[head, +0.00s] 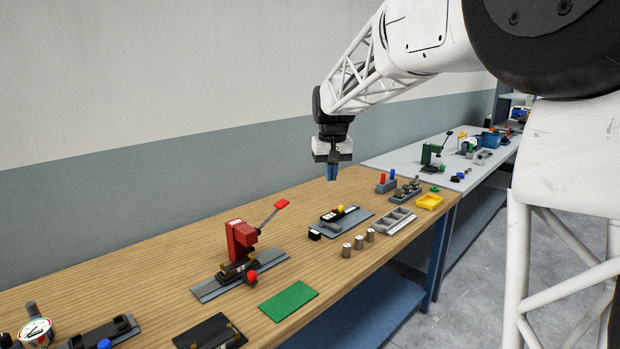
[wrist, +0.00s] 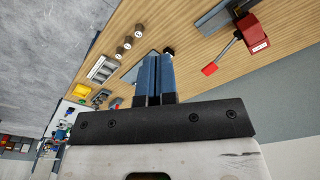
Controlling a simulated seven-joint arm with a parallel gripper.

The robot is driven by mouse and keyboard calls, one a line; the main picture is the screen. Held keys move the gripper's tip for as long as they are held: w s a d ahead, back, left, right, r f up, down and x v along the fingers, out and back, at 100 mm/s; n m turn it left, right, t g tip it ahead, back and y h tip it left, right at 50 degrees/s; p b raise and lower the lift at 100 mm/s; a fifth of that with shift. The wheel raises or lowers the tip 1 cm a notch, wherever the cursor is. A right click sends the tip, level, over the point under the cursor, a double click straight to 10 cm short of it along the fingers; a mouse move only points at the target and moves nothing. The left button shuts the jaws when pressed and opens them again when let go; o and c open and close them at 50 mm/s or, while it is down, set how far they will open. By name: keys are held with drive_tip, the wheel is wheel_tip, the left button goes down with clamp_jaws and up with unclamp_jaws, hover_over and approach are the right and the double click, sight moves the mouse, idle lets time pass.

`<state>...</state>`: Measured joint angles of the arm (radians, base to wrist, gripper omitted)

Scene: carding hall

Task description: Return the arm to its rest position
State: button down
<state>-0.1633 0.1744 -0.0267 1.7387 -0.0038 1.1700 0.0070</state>
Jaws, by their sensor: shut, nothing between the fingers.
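My gripper (head: 332,172) hangs from my white lattice arm, pointing down above the far part of the wooden bench (head: 165,250). In the wrist view, the two blue fingers of my gripper (wrist: 155,62) lie side by side, shut, with nothing between them. In the head view the fingertips appear above the bench, behind the grey plate with the yellow knob (head: 341,209). They look clear of the things on the bench.
A red lever press (head: 240,240) stands left of my gripper, its handle raised toward it. Several metal cylinders (head: 347,250), a grey compartment tray (head: 386,229), a yellow tray (head: 429,202) and a green mat (head: 288,301) lie nearer the front edge. A wall runs behind.

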drive_tip(key=s+d+f, duration=0.2)
drive_tip(key=s+d, duration=0.2)
drive_tip(key=s, duration=0.8)
drive_tip(key=s+d+f+m+t, duration=0.1)
drive_tip(key=s+d, duration=0.2)
drive_tip(key=s, duration=0.8)
drive_tip(key=s+d+f, duration=0.2)
drive_tip(key=s+d, duration=0.2)
drive_tip(key=s, duration=0.8)
drive_tip(key=s+d+f, duration=0.1)
drive_tip(key=s+f, duration=0.2)
drive_tip(key=s, duration=0.3)
drive_tip(key=s+d+f+m, duration=0.1)
drive_tip(key=s+f, duration=0.3)
drive_tip(key=s, duration=0.2)
drive_tip(key=shift+s+t, duration=0.25)
drive_tip(key=shift+t, duration=0.05)
